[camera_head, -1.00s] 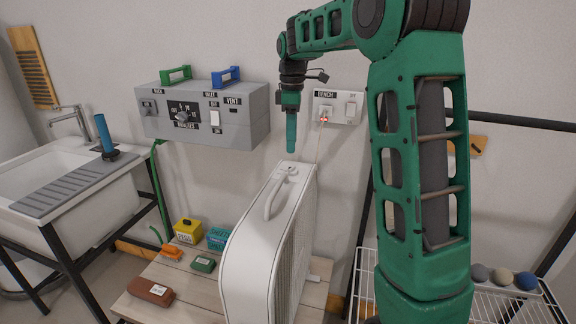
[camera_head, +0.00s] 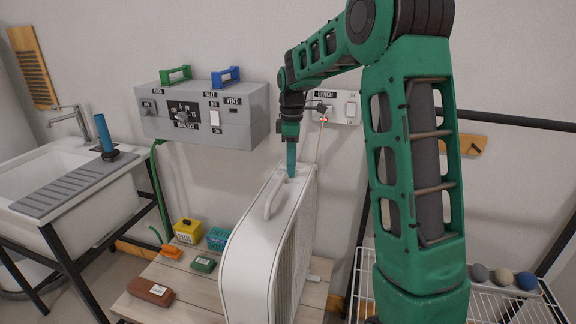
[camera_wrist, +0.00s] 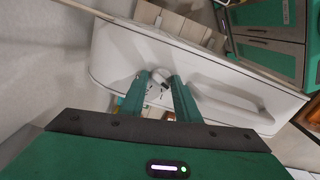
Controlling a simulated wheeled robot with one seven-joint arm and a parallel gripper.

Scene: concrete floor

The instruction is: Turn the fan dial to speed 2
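The white box fan (camera_head: 245,245) stands upright on the low wooden table, its carrying handle (camera_head: 277,198) on top. In the wrist view, the fan's top (camera_wrist: 115,60) fills the middle, with the handle (camera_wrist: 225,98) to the right. The small light dial (camera_wrist: 157,88) shows between my two green fingers, with dark marks around it. My gripper (camera_wrist: 160,77) is open, pointing down, with a finger on either side of the dial; I cannot tell whether they touch it. In the head view, my gripper (camera_head: 291,174) hides most of the dial at the fan's far top end.
A grey control box (camera_head: 205,118) and a socket panel (camera_head: 340,106) with a plugged cord are on the wall behind. Small boxes (camera_head: 188,231) sit on the table left of the fan. A sink (camera_head: 70,190) is at left, a wire rack (camera_head: 505,305) at right.

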